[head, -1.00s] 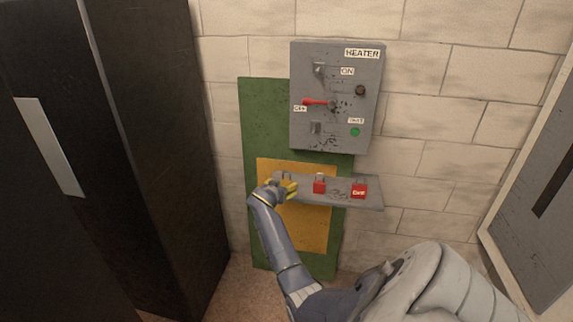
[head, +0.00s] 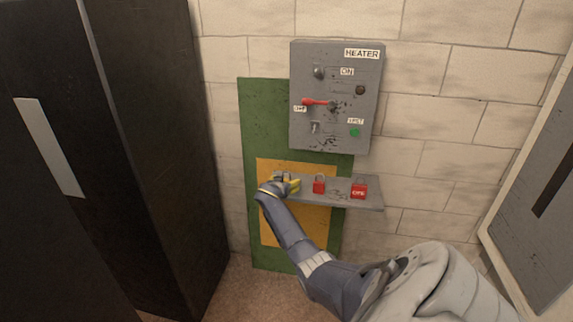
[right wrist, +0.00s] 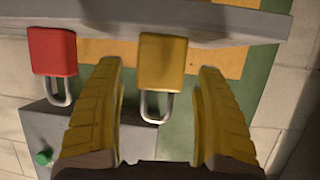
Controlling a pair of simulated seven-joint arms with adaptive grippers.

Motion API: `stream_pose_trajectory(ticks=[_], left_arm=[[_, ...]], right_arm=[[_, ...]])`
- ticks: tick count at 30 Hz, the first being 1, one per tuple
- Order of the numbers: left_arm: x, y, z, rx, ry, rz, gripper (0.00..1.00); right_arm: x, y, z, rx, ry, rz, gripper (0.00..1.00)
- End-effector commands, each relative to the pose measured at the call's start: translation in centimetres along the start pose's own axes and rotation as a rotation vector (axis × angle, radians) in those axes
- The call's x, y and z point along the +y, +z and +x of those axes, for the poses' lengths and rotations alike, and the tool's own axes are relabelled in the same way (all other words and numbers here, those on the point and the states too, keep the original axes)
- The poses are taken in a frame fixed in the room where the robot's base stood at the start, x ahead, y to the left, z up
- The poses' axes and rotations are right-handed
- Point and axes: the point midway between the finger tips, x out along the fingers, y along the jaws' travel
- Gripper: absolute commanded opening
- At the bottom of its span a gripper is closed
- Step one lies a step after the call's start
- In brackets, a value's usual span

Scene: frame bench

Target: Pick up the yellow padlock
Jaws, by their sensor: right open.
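The yellow padlock (right wrist: 162,65) shows in the right wrist view, which sees the scene upside down. Its body is against the grey shelf and its metal shackle points down in that picture. My right gripper (right wrist: 158,78) is open, with one yellow finger on each side of the padlock. Gaps show between the fingers and the padlock. In the head view my right gripper (head: 291,186) is at the left end of the shelf (head: 330,204) and hides most of the yellow padlock. My left gripper is not in view.
A red padlock (head: 319,186) stands on the shelf to the right, with a red labelled padlock (head: 359,192) beyond it. A grey heater box (head: 340,125) with a red lever hangs above. A dark cabinet (head: 150,150) stands at the left.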

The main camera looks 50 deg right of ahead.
Motion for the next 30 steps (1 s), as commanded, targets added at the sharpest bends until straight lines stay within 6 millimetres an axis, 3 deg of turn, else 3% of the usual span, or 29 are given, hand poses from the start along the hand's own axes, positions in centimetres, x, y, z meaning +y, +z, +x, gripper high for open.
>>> stream_pose_trajectory(ticks=[6, 15, 30], left_arm=[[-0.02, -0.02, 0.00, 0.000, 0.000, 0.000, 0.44], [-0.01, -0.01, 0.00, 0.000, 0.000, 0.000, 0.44], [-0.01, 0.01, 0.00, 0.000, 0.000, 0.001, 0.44]], right_arm=[[0.09, 0.00, 1.05, 0.000, 0.001, 0.000, 0.73], [0.06, 0.01, 1.11, 0.000, 0.000, 0.001, 0.74], [0.06, 0.03, 1.10, -0.001, 0.000, 0.001, 0.16]])
